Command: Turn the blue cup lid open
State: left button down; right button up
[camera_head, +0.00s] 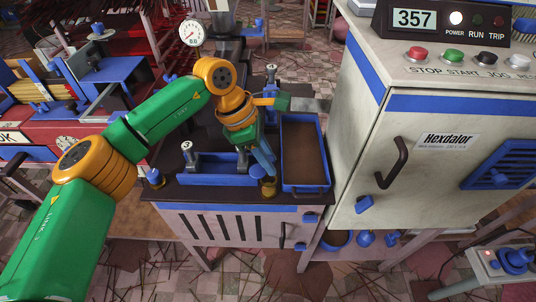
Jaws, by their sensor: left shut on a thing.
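My left arm reaches in from the lower left, and its gripper (265,170) points down at the front edge of the dark bench top. A small brass cup (268,188) stands directly under the fingertips. The gripper is shut on the top of this cup, where the blue cup lid sits mostly hidden by the fingers; how far it is turned cannot be told. A similar small cup with a blue top (154,175) stands at the bench's left front corner. My right gripper is not in view.
A blue-rimmed tray (304,188) lies just right of the gripper. A blue trough (205,180) with upright metal fittings lies to its left. A round dial gauge (191,33) stands behind. The large Hexdalor cabinet (440,180) bounds the right side.

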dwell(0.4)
pick_arm(q)
jog(key=c, duration=0.7)
grip_release()
jog(key=shift+o, duration=0.2)
jog(key=shift+s+r, duration=0.1)
